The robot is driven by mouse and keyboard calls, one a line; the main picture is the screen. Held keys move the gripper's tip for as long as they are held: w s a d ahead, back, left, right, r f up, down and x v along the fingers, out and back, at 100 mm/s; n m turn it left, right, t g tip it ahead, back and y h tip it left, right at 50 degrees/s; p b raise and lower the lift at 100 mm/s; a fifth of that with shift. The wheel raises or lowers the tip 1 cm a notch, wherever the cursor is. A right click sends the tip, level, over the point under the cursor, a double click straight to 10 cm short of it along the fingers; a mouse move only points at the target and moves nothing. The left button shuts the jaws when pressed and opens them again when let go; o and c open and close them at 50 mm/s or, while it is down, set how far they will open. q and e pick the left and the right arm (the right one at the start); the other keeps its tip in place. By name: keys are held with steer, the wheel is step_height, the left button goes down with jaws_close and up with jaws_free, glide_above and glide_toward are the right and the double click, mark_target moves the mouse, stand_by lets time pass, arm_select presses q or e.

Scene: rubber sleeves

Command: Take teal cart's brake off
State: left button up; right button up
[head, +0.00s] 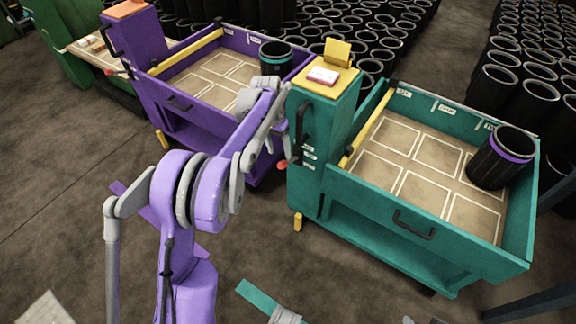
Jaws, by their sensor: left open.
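The teal cart (420,262) stands at the right, with a tall post at its left end. A black upright handle (300,133) is on the post's left side. A red-tipped lever (282,164) sticks out low on that side, and its shaft is mostly hidden. My left gripper (263,156) is grey and open, pointing down just left of the red tip. I cannot tell whether they touch. My right gripper is out of view.
The purple cart (190,128) stands close behind my left arm, holding a teal-banded black sleeve (276,56). A purple-banded sleeve (502,157) stands in the teal cart. Many black sleeves fill the back. The floor (60,200) at left is clear.

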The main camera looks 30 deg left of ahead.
arm_select(q)
step_height(320, 180, down, 10)
steer(key=d+b, duration=0.1)
steer(key=b, duration=0.1)
steer(key=shift+s+d, duration=0.15)
steer(key=shift+d, duration=0.1)
jaws_close()
stand_by(1.4)
